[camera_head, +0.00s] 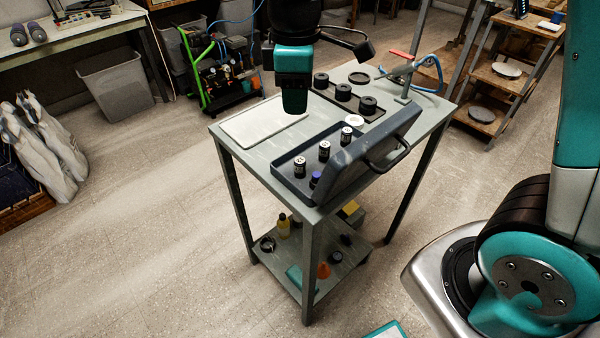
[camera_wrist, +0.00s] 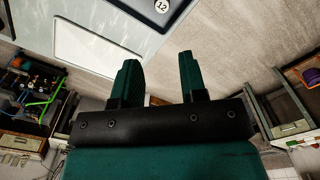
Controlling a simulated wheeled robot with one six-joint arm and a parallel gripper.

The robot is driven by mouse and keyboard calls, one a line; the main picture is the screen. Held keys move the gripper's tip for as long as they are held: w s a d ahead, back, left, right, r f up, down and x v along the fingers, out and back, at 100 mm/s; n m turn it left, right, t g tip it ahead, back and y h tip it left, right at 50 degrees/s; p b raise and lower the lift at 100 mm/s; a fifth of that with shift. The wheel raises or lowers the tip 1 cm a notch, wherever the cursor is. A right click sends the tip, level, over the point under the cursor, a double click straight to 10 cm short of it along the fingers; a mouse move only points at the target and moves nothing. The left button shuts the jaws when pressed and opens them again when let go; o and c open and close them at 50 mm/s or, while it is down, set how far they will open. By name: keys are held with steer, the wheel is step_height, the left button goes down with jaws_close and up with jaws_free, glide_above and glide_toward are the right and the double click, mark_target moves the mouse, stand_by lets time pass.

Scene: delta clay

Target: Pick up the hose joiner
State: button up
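My gripper (camera_head: 294,106) hangs over the back left part of the grey table (camera_head: 262,160), above a pale flat board (camera_head: 262,122). In the wrist view, the two green fingers of my gripper (camera_wrist: 158,62) stand apart with nothing between them. I cannot tell for certain which thing is the hose joiner. An open dark case (camera_head: 290,160) on the table holds several small labelled cylinders, such as a black and white one (camera_head: 324,151). A short piece with a blue top (camera_head: 316,178) stands at the case's near end, partly hidden by the raised lid.
The raised lid (camera_head: 370,152) blocks the right side. The pale board, also in the wrist view (camera_wrist: 95,50), is bare.

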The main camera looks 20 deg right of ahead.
mark_target(300, 161)
step_height(300, 161, down, 11)
steer(key=shift+d+b, duration=0.1)
steer(key=shift+b, duration=0.25)
steer(key=shift+s+d+f, duration=0.1)
steer(key=shift+s+f, duration=0.05)
steer(key=shift+f, duration=1.2)
steer(key=shift+s+d+f, duration=0.1)
steer(key=shift+s+f, duration=0.05)
steer(key=shift+f, duration=1.2)
steer(key=shift+a, duration=0.1)
steer(key=c, duration=0.7)
